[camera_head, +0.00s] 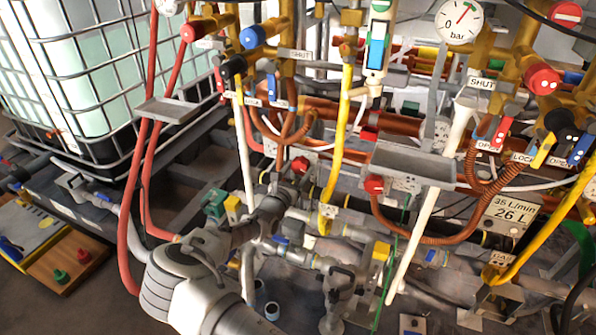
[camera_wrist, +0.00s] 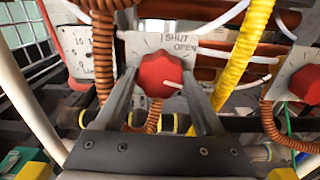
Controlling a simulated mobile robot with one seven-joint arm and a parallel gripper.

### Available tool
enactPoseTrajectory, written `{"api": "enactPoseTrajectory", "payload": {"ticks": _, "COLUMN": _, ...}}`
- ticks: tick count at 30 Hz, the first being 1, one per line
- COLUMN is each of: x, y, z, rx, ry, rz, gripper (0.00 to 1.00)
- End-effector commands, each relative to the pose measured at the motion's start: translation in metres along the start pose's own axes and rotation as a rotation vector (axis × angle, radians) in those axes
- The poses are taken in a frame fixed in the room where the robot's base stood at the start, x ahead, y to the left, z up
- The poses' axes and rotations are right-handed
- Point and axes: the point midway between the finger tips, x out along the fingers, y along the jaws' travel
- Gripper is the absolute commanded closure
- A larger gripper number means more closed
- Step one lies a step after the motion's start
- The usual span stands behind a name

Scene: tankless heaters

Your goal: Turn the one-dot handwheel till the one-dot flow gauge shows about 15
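A red handwheel (camera_wrist: 160,73) with a pale pointer mark sits on a grey plate lettered SHUT and OPEN. My gripper (camera_wrist: 160,80) has one finger on each side of it, with both fingertips close against its rim. In the head view my gripper (camera_head: 287,188) reaches up to the same red handwheel (camera_head: 300,164), partly hiding it. A white gauge with numbers (camera_wrist: 82,48) is left of the wheel in the wrist view. An orange hose partly covers it, and I cannot read its needle. I cannot make out any dot marks.
A second red handwheel (camera_wrist: 308,83) is at the right, also in the head view (camera_head: 374,184). A yellow hose (camera_wrist: 240,60) and a white pipe (camera_wrist: 27,105) run close by. A grey tray (camera_head: 412,163) stands out to the right. Pipework crowds the space.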

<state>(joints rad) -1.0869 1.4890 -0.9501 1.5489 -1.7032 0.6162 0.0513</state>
Motion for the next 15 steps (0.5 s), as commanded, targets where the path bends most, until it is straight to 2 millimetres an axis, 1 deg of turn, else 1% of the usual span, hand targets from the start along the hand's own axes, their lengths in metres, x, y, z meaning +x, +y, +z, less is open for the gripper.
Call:
{"api": "enactPoseTrajectory", "payload": {"ticks": 1, "x": -0.0002, "y": 0.0002, "z": -0.0002, "rx": 0.000, "ry": 0.000, "rz": 0.000, "gripper": 0.74}}
{"api": "enactPoseTrajectory", "payload": {"ticks": 3, "x": -0.0003, "y": 0.0003, "z": -0.0002, "rx": 0.000, "ry": 0.000, "rz": 0.001, "gripper": 0.85}}
{"api": "enactPoseTrajectory", "payload": {"ticks": 10, "x": -0.0003, "y": 0.0004, "z": 0.0010, "rx": 0.022, "ry": 0.001, "rz": 0.001, "gripper": 0.85}}
{"api": "enactPoseTrajectory", "payload": {"ticks": 15, "x": 0.0000, "y": -0.0001, "z": 0.0029, "rx": 0.089, "ry": 0.001, "rz": -0.001, "gripper": 0.85}}
